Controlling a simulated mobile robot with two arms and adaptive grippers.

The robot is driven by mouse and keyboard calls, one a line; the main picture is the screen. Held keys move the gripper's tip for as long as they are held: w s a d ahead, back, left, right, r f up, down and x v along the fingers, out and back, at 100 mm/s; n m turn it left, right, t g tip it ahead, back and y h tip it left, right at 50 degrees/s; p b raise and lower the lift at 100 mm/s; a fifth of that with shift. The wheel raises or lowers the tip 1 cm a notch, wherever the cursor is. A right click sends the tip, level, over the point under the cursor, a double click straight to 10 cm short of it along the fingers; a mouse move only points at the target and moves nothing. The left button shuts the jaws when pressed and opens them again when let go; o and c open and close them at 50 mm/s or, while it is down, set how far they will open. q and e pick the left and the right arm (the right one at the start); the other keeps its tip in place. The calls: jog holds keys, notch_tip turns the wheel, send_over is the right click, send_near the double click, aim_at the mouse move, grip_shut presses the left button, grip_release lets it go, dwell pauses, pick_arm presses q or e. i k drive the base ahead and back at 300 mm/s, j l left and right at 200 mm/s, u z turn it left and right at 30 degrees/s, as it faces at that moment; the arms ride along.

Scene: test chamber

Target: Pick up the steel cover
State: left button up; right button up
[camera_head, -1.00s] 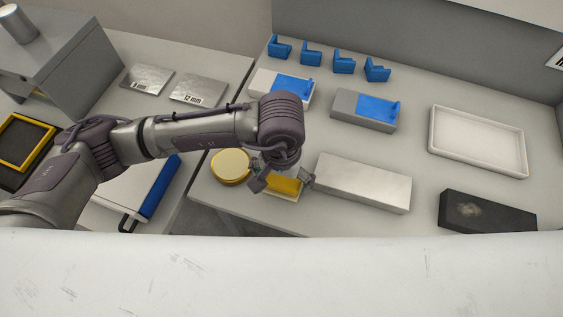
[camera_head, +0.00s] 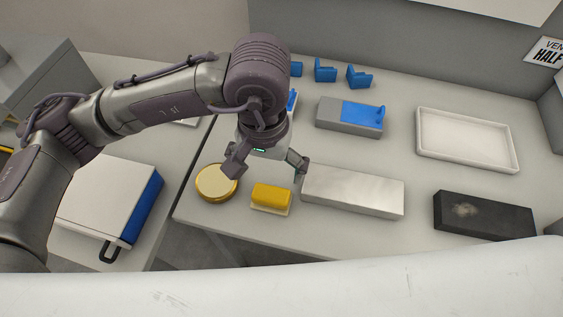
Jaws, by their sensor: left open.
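The steel cover (camera_head: 352,190) looks like a long, pale, brushed-metal box lying near the front of the bench in the head view. My left gripper (camera_head: 267,168) is open and empty, pointing down. It is over the area behind a yellow block on a pale base (camera_head: 270,198). Its right finger appears close to the cover's left end; I cannot tell if they touch. My right gripper is not in view.
A round gold-rimmed tin (camera_head: 216,184) sits left of the yellow block. A dark block (camera_head: 484,216) and a white tray (camera_head: 420,140) are at the right. Grey block with blue top (camera_head: 331,117) and blue brackets (camera_head: 325,71) stand behind. A gap separates the benches.

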aim_at(372, 195)
jog(key=z, duration=0.85)
jog(key=k, duration=0.5)
